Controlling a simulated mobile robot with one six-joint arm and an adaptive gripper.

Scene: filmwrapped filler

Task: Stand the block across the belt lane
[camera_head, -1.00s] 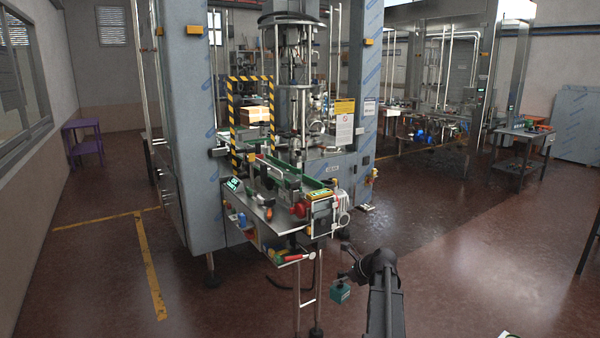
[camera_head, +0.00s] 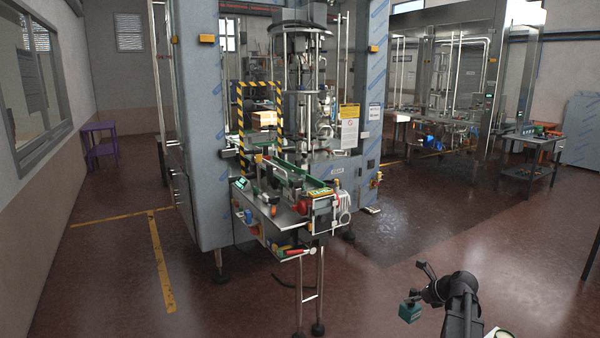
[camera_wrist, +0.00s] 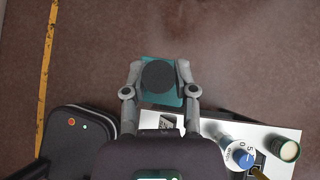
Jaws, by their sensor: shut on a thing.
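A small teal block (camera_head: 410,312) hangs from my gripper (camera_head: 425,291) at the lower right of the head view, above the floor. In the wrist view the block (camera_wrist: 160,99), with a dark round patch on its face, sits between the two fingers of my gripper (camera_wrist: 160,82), which is shut on it. The green belt lane (camera_head: 290,170) runs along the bench at the front of the filling machine, in the middle of the head view. The block is well to the right of the lane and apart from it. The lane's far part is partly hidden by machine parts.
The bench end carries a red knob (camera_head: 302,206) and a motor. A yellow-black striped frame (camera_head: 240,120) stands over the lane. A white-topped surface (camera_wrist: 255,150) with a jar and dial shows in the wrist view. Open floor (camera_head: 400,245) lies between my arm and the machine.

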